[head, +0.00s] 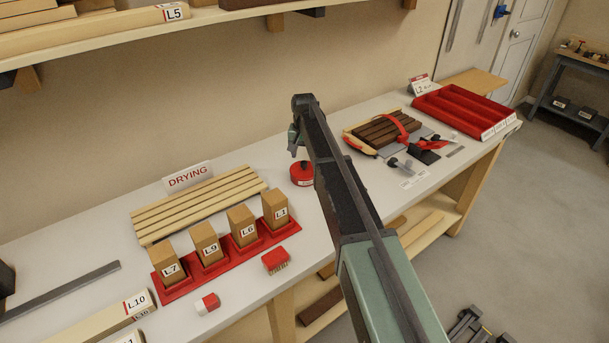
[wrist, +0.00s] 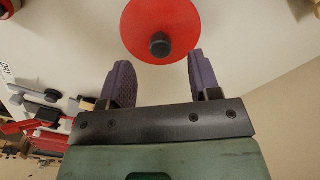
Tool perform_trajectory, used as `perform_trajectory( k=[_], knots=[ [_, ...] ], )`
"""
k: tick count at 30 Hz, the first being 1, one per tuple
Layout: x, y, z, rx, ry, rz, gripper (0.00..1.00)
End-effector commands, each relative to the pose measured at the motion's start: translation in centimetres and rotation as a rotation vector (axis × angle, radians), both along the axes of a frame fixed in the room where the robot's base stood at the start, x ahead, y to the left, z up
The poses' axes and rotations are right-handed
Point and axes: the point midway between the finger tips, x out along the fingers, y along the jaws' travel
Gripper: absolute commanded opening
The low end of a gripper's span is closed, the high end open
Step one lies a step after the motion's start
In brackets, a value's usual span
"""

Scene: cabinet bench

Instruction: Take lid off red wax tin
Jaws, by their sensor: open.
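The red wax tin (head: 302,174) stands on the white bench, to the right of the drying rack, with a round red lid and a small dark knob on top. In the wrist view the round red lid (wrist: 160,30) fills the top middle, its dark knob (wrist: 160,45) facing my camera. My gripper (wrist: 155,75) is open, with one purple-grey finger on each side just short of the lid. Nothing is between the fingers. In the head view my gripper (head: 296,140) is above and slightly behind the tin. The tin's body is hidden under the lid in the wrist view.
A slatted drying rack (head: 195,205) and a red tray (head: 228,254) with several labelled wooden blocks lie left of the tin. A red brush (head: 275,260) is in front.

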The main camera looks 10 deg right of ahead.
Motion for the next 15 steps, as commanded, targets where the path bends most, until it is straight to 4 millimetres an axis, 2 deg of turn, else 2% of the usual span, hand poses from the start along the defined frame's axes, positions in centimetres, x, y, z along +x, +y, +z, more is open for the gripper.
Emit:
perform_trajectory(
  k=[8,15],
  knots=[
    [0.1,0.1,-5.1,0.000,0.000,0.000,0.57],
    [0.1,0.1,-4.9,0.000,0.000,0.000,0.57]
  ],
)
